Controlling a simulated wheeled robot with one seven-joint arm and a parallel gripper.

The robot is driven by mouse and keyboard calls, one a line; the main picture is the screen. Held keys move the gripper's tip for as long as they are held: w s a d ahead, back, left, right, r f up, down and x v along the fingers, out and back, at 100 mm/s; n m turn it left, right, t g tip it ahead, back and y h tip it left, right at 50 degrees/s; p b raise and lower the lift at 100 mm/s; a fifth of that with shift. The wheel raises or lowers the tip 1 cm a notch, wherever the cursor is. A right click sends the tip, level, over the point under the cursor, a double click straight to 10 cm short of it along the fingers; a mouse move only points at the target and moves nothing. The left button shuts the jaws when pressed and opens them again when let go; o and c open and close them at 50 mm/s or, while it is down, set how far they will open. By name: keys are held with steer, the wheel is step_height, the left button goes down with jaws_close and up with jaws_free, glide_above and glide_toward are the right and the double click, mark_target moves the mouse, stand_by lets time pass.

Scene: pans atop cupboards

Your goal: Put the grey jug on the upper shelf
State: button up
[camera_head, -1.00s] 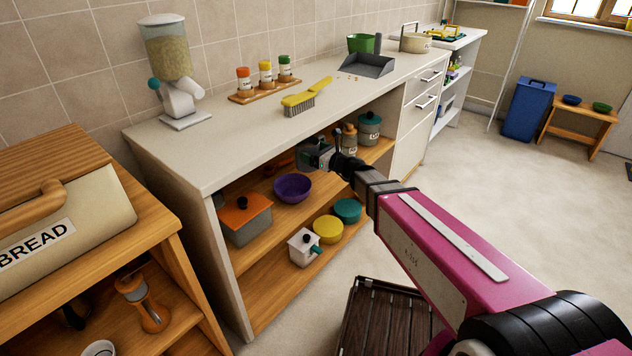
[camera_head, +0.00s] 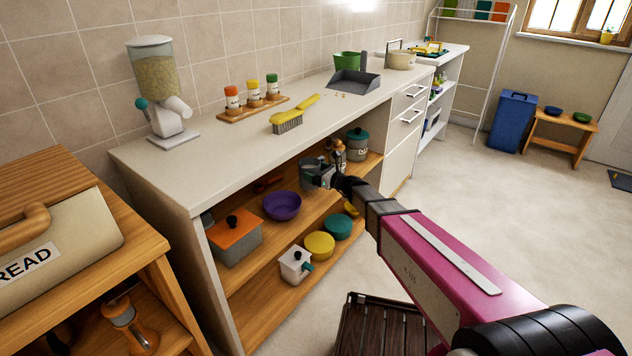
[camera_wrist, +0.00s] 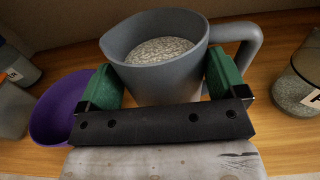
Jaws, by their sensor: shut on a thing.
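The grey jug (camera_wrist: 165,78) is in the wrist view, with a speckled grainy filling inside and its handle to the right. My gripper (camera_wrist: 165,85) is shut on it, with a green pad on each side of its body. In the head view my gripper (camera_head: 322,178) is at the upper shelf (camera_head: 262,228) of the open cupboard, under the counter, and the jug (camera_head: 309,172) shows partly behind it. The jug looks upright. Whether its base touches the shelf is hidden.
A purple bowl (camera_head: 282,205) stands close to the left of the jug, and lidded jars (camera_head: 357,146) stand to its right. An orange-lidded box (camera_head: 235,237) is farther left. The countertop (camera_head: 200,165) is close above. Pots (camera_head: 319,245) fill part of the lower shelf.

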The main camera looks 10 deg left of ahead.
steer(key=shift+w+f, duration=0.1)
steer(key=shift+f, duration=1.95)
steer(key=shift+f, duration=0.1)
steer(key=o, duration=1.1)
steer(key=shift+c, duration=0.2)
steer(key=shift+d, duration=0.3)
steer(key=v, duration=1.1)
steer(key=shift+d, duration=0.25)
